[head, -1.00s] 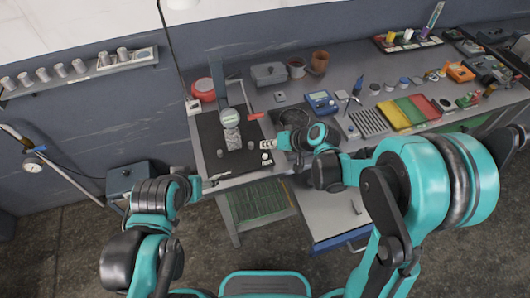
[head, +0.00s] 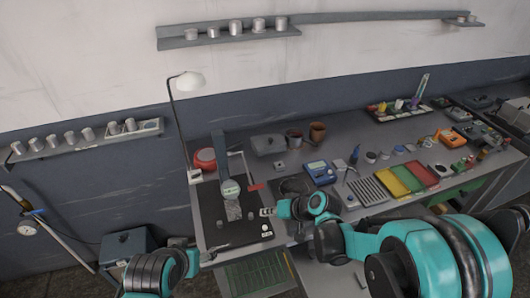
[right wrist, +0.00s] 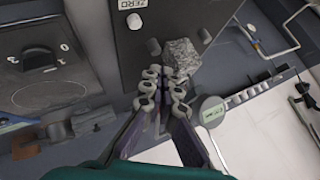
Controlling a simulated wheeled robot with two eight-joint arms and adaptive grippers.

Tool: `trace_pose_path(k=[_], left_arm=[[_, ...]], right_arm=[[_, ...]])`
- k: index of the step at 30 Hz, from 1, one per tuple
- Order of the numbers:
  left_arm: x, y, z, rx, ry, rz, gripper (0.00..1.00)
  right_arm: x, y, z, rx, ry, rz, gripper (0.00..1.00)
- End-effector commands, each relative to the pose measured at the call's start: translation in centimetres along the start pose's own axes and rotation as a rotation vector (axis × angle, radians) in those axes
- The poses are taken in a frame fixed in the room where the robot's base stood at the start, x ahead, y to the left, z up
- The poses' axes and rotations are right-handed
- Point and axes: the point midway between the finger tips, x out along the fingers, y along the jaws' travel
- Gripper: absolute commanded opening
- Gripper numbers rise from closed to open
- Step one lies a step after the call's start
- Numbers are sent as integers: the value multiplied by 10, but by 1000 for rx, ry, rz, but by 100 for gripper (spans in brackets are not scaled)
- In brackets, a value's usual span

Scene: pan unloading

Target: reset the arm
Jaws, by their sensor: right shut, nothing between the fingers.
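My right gripper (head: 267,211) is shut and empty beside the black measuring plate (head: 212,226). It also shows in the right wrist view (right wrist: 165,80), its fingers drawn together. A grey, rough stone block (head: 234,210) is on the plate, under the round dial gauge (head: 230,188). In the right wrist view the block (right wrist: 182,55) appears just past the fingertips, with no grip on it. My left gripper (head: 217,249) is small near the plate's front left edge, and its jaw state is unclear.
A lamp (head: 187,80) and a red round object (head: 204,158) stand at the bench's left. Mugs, a blue meter (head: 320,172) and coloured trays (head: 408,180) crowd the bench to the right. Wall shelves (head: 225,36) hold metal cups.

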Motion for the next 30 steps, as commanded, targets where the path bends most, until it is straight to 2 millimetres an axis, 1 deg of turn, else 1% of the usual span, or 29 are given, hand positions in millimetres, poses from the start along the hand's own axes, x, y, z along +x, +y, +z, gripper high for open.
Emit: trace_pose_path(k=[2, 5, 8, 11, 15, 17, 21, 25, 27, 30], left_arm=[[0, 0, 0, 0, 0, 0, 68], [2, 0, 1, 0, 0, 0, 68], [7, 0, 5, 0, 0, 0, 68], [14, 0, 10, 0, 0, 0, 68], [25, 0, 18, 0, 0, 0, 68], [29, 0, 21, 0, 0, 0, 68], [39, 0, 28, 0, 0, 0, 68], [46, 0, 33, 0, 0, 0, 68], [49, 0, 35, 0, 0, 0, 68], [51, 0, 36, 0, 0, 0, 68]], right_arm=[[0, 0, 0, 0, 0, 1, 0], [-6, 1, 2, 0, 1, 16, 0], [-23, 5, 7, -1, 4, 61, 0], [-50, 12, 17, -4, 9, 137, 0], [-93, 24, 42, -9, 21, 259, 0], [-110, 30, 54, -13, 26, 311, 0], [-146, 46, 86, -23, 44, 429, 0], [-172, 60, 115, -35, 60, 521, 0], [-181, 66, 127, -39, 68, 558, 0], [-190, 72, 138, -45, 74, 595, 0]])
